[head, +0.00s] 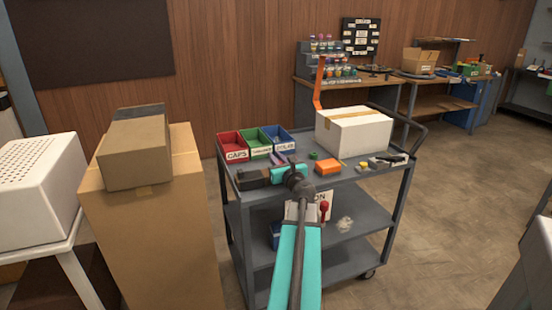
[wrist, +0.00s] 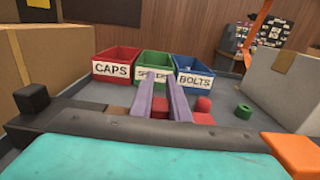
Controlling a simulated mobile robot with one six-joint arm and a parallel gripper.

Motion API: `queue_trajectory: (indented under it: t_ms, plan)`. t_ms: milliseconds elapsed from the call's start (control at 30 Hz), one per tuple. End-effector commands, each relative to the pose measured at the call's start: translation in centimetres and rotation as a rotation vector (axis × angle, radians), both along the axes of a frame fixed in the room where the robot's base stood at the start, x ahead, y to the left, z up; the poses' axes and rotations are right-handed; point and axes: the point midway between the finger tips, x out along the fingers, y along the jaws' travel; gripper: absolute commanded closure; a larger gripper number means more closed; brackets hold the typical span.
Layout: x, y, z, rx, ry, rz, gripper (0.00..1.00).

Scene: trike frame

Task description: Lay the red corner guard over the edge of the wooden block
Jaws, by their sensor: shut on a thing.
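My gripper (wrist: 163,80) reaches over the grey cart top, its two purple fingers pointing at the bins. In the head view my gripper (head: 278,159) is small, beyond the dark wrist. A red piece (wrist: 169,117), which looks like the red corner guard, shows low between the fingers and is mostly hidden. More red (wrist: 203,105) shows just right of the right finger; I cannot tell if it is the same piece. A brown piece (wrist: 117,110), possibly the wooden block, shows left of the fingers, partly hidden by the wrist. I see no guard lying over its edge.
Red (wrist: 116,66), green (wrist: 155,65) and blue (wrist: 193,73) bins stand behind the fingers. A white carton (head: 352,133) stands at the cart's back right. An orange block (head: 328,167) and a green ring (wrist: 243,111) lie to the right. A black cube (wrist: 32,99) is at left.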

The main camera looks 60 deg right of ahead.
Motion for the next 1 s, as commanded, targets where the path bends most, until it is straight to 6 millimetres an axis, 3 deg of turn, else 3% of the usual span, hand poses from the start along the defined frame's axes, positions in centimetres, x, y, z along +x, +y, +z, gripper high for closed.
queue_trajectory:
  t_ms: [333,367,467,1000]
  plan:
    - [-0.05,-0.04,-0.06,0.000,0.000,-0.001,1.00]
    - [-0.06,-0.04,-0.06,0.000,0.000,-0.001,0.80]
    - [-0.14,-0.12,-0.06,0.000,0.000,-0.002,0.63]
    - [-0.74,0.39,-0.06,0.000,0.000,-0.002,0.63]
